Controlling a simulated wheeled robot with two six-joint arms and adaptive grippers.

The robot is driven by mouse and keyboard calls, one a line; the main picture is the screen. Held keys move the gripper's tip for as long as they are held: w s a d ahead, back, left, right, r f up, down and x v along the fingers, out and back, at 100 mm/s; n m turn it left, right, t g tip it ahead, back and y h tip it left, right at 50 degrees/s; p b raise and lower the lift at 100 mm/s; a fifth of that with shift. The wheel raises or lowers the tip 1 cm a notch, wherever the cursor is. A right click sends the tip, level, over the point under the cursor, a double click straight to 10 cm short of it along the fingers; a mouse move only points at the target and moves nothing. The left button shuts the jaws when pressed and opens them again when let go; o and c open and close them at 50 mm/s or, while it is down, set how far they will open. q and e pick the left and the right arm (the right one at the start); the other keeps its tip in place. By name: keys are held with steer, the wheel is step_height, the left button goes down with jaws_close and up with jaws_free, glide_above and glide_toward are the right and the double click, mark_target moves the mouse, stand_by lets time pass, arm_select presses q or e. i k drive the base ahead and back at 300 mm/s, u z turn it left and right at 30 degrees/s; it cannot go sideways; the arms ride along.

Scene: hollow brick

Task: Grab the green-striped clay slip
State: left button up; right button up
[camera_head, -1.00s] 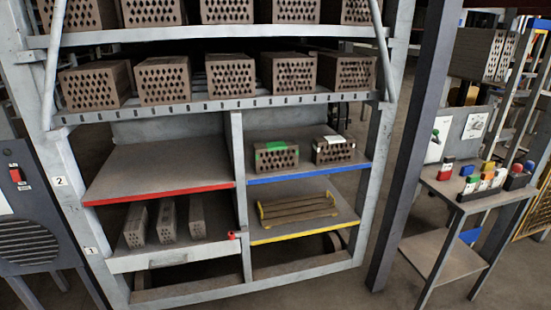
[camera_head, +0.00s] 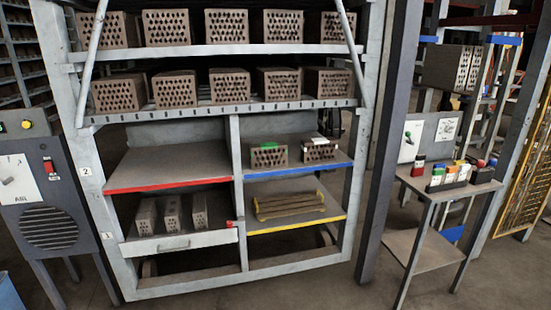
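A hollow clay brick with a green mark on top (camera_head: 268,157) sits on the blue-edged shelf (camera_head: 300,170), upper right of the rack's lower part. A similar brick with a white mark (camera_head: 319,151) sits just to its right, apart from it. Several small containers with coloured tops stand on the side table (camera_head: 416,184) at the right.
The rack's upper shelves hold several hollow bricks. The red-edged shelf (camera_head: 165,165) is empty. Three long bricks (camera_head: 172,213) lie below it. A yellow-framed tray (camera_head: 290,206) lies on the yellow-edged shelf. A post (camera_head: 383,130) stands between rack and side table.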

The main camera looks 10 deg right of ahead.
mark_target(270, 155)
steer(key=z, duration=0.65)
steer(key=i, duration=0.75)
steer(key=z, duration=0.65)
